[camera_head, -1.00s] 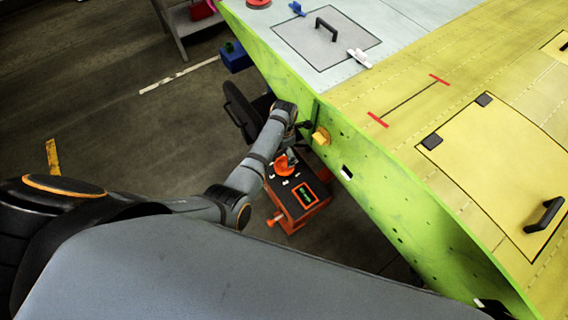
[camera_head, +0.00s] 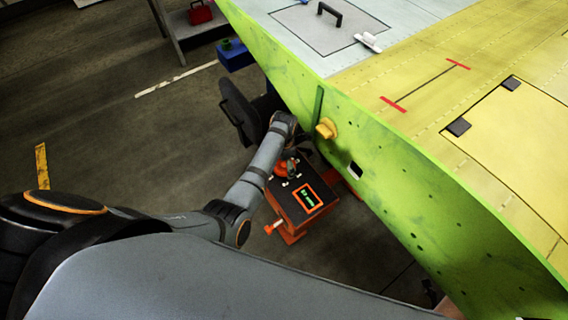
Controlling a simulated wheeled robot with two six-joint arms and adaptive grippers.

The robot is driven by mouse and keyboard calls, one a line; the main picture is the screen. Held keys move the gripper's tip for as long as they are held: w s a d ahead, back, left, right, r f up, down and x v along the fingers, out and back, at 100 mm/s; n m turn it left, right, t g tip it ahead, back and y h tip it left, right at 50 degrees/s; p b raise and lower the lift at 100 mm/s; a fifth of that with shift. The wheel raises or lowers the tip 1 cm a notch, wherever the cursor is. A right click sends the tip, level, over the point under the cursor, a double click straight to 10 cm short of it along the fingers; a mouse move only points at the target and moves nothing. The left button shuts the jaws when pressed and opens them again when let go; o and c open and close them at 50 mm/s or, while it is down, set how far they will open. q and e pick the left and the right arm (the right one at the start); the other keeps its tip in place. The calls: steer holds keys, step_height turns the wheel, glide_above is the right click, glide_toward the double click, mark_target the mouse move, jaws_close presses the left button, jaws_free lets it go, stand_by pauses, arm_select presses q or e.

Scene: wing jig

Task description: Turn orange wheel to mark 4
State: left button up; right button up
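The orange wheel (camera_head: 281,170) sits on top of a dark box with orange edges (camera_head: 288,208), low beside the green wing side. Small white marks show on the box top around the wheel; their numbers are too small to read. A small green-lit display (camera_head: 308,198) is on the same top. My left arm reaches in from the left, and its gripper (camera_head: 292,157) is down at the wheel, covering part of it. I cannot tell whether its fingers are open or shut, or whether they touch the wheel. My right gripper is not in view.
The green wing side (camera_head: 390,190) rises close to the right of the gripper, with a yellow block (camera_head: 326,128) sticking out of it. An orange knob (camera_head: 274,227) sticks out of the box front. A blue box (camera_head: 236,56) stands behind.

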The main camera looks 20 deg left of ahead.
arm_select(q)
steer(key=c, duration=1)
steer(key=shift+o, duration=0.2)
